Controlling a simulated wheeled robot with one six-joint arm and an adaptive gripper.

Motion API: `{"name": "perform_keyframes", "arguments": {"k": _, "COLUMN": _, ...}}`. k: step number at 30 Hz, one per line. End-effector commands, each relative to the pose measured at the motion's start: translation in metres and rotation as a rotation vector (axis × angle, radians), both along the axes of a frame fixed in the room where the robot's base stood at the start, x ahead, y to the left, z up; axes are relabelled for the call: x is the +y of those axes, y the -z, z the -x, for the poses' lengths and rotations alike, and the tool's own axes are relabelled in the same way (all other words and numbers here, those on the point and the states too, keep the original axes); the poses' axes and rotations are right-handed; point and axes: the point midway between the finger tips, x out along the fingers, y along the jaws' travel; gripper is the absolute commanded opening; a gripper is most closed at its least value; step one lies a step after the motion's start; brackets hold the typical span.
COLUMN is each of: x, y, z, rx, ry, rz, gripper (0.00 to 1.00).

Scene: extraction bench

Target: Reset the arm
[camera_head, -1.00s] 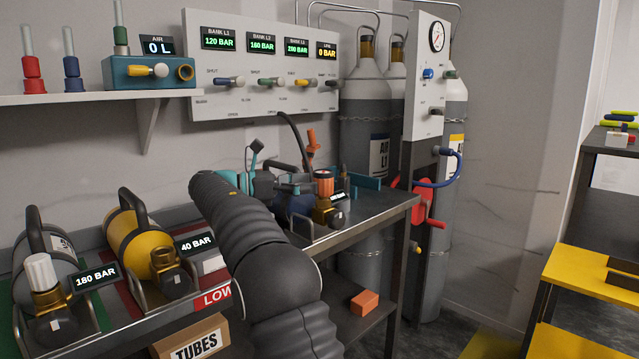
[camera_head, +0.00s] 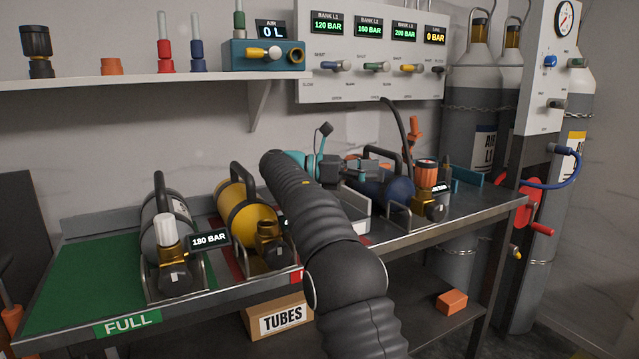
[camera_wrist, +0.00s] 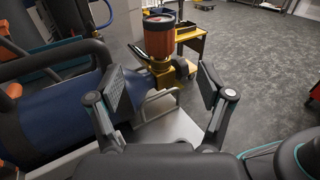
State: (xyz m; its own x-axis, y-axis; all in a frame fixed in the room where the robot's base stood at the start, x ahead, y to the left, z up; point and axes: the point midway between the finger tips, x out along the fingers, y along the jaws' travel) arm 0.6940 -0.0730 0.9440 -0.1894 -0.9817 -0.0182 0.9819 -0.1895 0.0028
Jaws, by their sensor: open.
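My gripper (camera_wrist: 162,86) is open, and nothing shows held between its fingers. In the head view my gripper (camera_head: 345,172) is above the bench, left of the blue cylinder, partly hidden by my dark arm. The blue cylinder (camera_head: 388,192) lies in a cradle and has a brass valve with an orange knob (camera_head: 426,165). In the wrist view the blue cylinder (camera_wrist: 60,118) is at the left, behind the left finger. Its orange knob (camera_wrist: 158,36) shows beyond and between the fingertips. I cannot tell whether a finger touches the cylinder.
A yellow cylinder (camera_head: 240,215) and a grey cylinder (camera_head: 160,230) lie in cradles at left on the bench. A shelf (camera_head: 130,88) and gauge panel (camera_head: 370,85) are behind. Tall chained cylinders (camera_head: 480,120) stand at right.

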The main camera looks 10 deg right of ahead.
Motion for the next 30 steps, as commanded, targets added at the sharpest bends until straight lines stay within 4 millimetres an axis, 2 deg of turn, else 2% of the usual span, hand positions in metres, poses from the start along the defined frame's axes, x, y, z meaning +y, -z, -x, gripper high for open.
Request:
{"name": "perform_keyframes", "arguments": {"k": 5, "x": -0.013, "y": -0.007, "z": 0.013, "rx": -0.056, "ry": -0.038, "rz": -0.061, "gripper": 0.79}}
{"name": "perform_keyframes", "arguments": {"k": 9, "x": -0.03, "y": -0.007, "z": 0.035, "rx": -0.156, "ry": -0.089, "rz": -0.167, "gripper": 0.79}}
{"name": "perform_keyframes", "arguments": {"k": 14, "x": -0.042, "y": 0.002, "z": 0.068, "rx": -0.295, "ry": -0.126, "rz": -0.313, "gripper": 0.79}}
{"name": "perform_keyframes", "arguments": {"k": 22, "x": -0.045, "y": 0.033, "z": 0.137, "rx": -0.566, "ry": -0.109, "rz": -0.579, "gripper": 0.79}}
{"name": "perform_keyframes", "arguments": {"k": 30, "x": -0.025, "y": 0.077, "z": 0.216, "rx": -0.866, "ry": 0.013, "rz": -0.845, "gripper": 0.79}}
